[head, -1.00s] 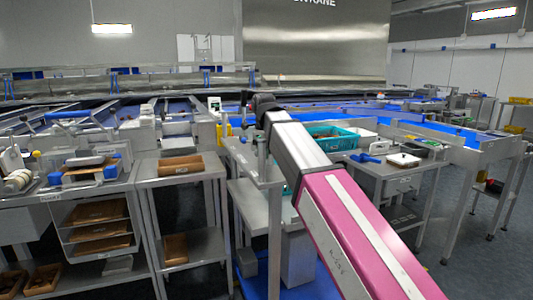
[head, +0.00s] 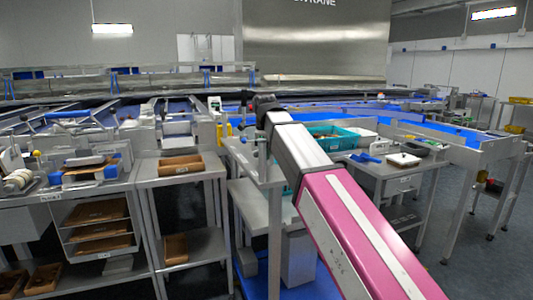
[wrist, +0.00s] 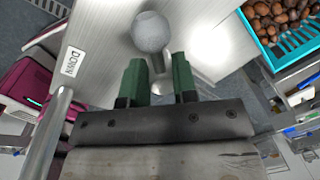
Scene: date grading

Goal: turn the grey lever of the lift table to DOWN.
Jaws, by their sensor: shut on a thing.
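The grey lever shows in the wrist view as a round ball knob (wrist: 151,32) on a short shaft. My gripper (wrist: 159,82) has its two green fingers on either side of the shaft, just below the knob, and is shut on the lever. A white DOWN label (wrist: 73,61) lies on the pale metal panel, left of the knob and a gap away from it. The lift table (head: 266,181) stands under the end of my arm in the head view. There my arm hides the fingers and most of the lever.
A teal crate (head: 333,141) stands behind my arm; a teal crate of brown dates (wrist: 262,40) is at the upper right of the wrist view. A side table with a white tray (head: 404,160) is at right. A shelf stand with a brown tray (head: 181,165) is at left.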

